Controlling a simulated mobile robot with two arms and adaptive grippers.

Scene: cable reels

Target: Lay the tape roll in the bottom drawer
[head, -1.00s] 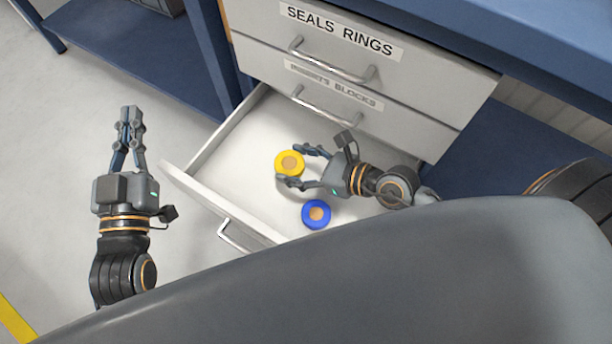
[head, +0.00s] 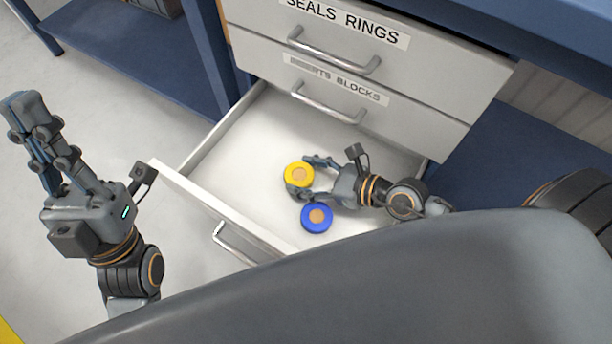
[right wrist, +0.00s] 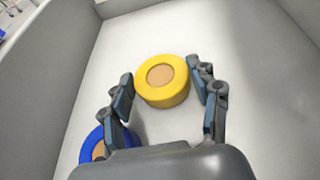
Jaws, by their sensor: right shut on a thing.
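A yellow tape roll (head: 299,174) with a tan core is inside the open bottom drawer (head: 228,160). My right gripper (head: 309,176) is shut on it, one finger on each side. In the right wrist view the yellow roll (right wrist: 162,82) lies between the fingertips (right wrist: 165,85), flat side up. I cannot tell whether it touches the drawer floor. A blue roll (head: 316,217) lies flat on the drawer floor near the front, partly behind the left finger in the right wrist view (right wrist: 95,150). My left gripper (head: 28,110) is shut and empty, outside the drawer at the left.
Two closed drawers with handles are above, one labelled SEALS RINGS (head: 345,22). Blue bench shelving (head: 120,60) stands behind at the left. The back and left of the drawer floor are clear.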

